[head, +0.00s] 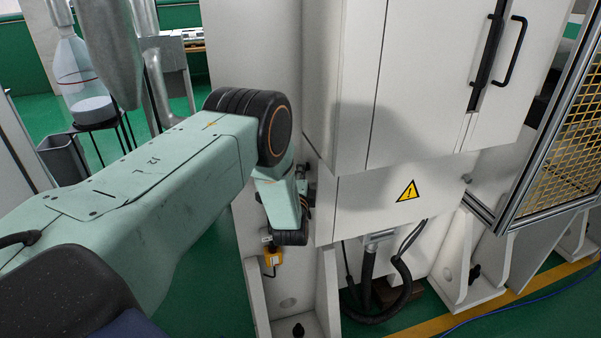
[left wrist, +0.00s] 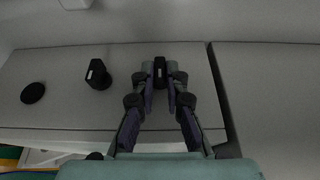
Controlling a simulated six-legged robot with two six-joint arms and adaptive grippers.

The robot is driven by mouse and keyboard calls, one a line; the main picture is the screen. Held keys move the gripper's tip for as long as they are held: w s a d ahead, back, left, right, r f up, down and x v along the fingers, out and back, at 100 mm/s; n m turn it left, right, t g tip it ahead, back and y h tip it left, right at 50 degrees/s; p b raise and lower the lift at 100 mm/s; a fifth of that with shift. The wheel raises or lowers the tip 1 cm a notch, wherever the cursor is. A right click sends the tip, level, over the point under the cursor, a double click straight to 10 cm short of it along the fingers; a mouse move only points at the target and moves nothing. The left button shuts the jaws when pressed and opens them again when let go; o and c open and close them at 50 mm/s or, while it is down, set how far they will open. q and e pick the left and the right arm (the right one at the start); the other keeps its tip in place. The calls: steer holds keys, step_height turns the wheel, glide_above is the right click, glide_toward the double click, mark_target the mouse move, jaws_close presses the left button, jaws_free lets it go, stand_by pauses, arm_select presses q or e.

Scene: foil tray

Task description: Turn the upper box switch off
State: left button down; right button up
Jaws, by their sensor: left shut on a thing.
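In the left wrist view, a black switch knob (left wrist: 160,67) with a small light mark sits on a grey panel, between my left fingertips. My left gripper (left wrist: 162,78) is shut on this knob, with one finger on each side. A second black knob (left wrist: 97,74) stands apart to its left on the same panel. In the head view, my left gripper (head: 302,192) is at the left side of the white cabinet (head: 400,80), mostly hidden behind my wrist. The knobs do not show there. My right gripper is not in view.
A flat round black part (left wrist: 32,93) is at the panel's left. In the head view, a warning triangle (head: 407,191) marks the cabinet's lower box, with black hoses (head: 398,285) below. A mesh guard (head: 562,135) stands at right. A water bottle (head: 80,75) is at the back left.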

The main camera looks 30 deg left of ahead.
arm_select(q)
steer(key=n+g+h+p, duration=0.1)
steer(key=g+h+p, duration=0.1)
steer(key=r+n+g+h+p, duration=0.1)
steer(key=g+h+p, duration=0.1)
steer(key=g, duration=0.1)
steer(key=a+n+g+h+p, duration=0.1)
steer(key=g+h, duration=0.1)
steer(key=g, duration=0.1)
steer(key=shift+w+r+h+p, duration=0.3)
steer(key=shift+w+r+p, duration=0.05)
steer(key=shift+w+p, duration=0.05)
steer(key=g+h+b, duration=0.1)
steer(key=b, duration=0.3)
steer(key=n+g+h+b, duration=0.1)
steer(key=b, duration=0.2)
steer(key=a+g+h+b, duration=0.1)
steer(key=g+h+b, duration=0.1)
steer(key=b, duration=0.2)
steer(key=shift+w+r+b, duration=0.2)
steer(key=shift+w+b, duration=0.1)
steer(key=shift+b, duration=0.05)
steer(key=shift+d+n+g+h, duration=0.1)
steer(key=shift+n+g+h, duration=0.2)
steer(key=shift+g, duration=0.1)
stand_by(0.7)
